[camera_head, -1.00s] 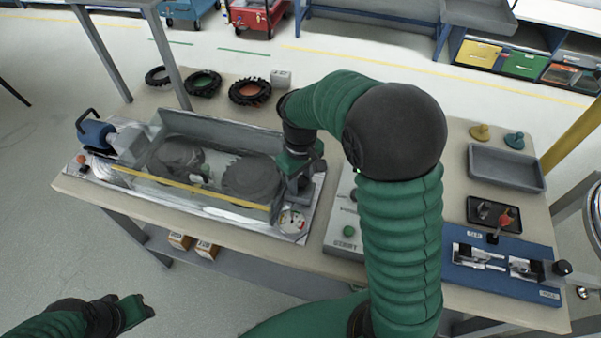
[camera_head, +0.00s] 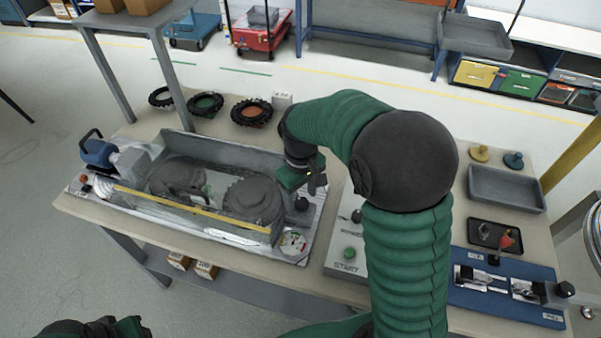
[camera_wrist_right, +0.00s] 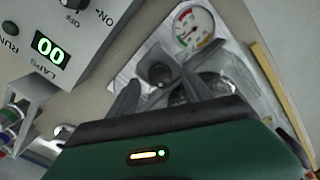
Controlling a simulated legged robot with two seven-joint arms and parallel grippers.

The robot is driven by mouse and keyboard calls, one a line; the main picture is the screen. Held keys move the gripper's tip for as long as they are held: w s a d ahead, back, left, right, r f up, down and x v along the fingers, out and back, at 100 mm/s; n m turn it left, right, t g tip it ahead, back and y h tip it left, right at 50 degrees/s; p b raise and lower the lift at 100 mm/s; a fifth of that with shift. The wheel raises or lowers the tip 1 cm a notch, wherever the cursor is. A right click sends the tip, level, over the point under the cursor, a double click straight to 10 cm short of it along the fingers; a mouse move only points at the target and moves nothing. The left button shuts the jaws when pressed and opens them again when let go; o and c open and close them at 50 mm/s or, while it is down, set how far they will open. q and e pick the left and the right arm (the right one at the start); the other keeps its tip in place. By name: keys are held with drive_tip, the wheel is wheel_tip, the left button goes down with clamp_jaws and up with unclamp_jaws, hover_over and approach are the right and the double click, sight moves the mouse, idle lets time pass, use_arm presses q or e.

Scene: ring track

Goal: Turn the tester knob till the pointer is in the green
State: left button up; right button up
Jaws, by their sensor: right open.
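I cannot tell where the pointer stands. The dark tester knob (camera_head: 301,204) is just behind the dial. My right gripper (camera_head: 314,180) is open above and behind the knob. In the wrist view the knob (camera_wrist_right: 160,73) shows between the spread fingers, apparently not held. My left gripper (camera_head: 132,328) is at the bottom edge, partly cut off.
A blue fixture (camera_head: 505,301) and grey tray (camera_head: 507,188) lie right. Several tyres stand behind the tester.

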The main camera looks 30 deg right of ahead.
wheel_tip(320, 180, up, 14)
drive_tip(key=p, duration=0.1)
drive_tip(key=shift+p, duration=0.35)
drive_tip(key=t+p, duration=0.1)
drive_tip(key=p, duration=0.1)
approach(301, 201)
drive_tip(key=s+a+f, duration=0.2)
drive_tip(key=s+a, duration=0.1)
drive_tip(key=a, duration=0.2)
drive_tip(key=shift+m+t, duration=0.8)
drive_tip(key=s+a+f, duration=0.1)
drive_tip(key=s, duration=0.1)
drive_tip(key=s+f, duration=0.2)
drive_tip(key=s+a+f, duration=0.1)
drive_tip(key=s+f, duration=0.1)
drive_tip(key=shift+a, duration=0.35)
drive_tip(key=shift+w, duration=0.15)
drive_tip(key=shift+f, duration=0.1)
idle(0.5)
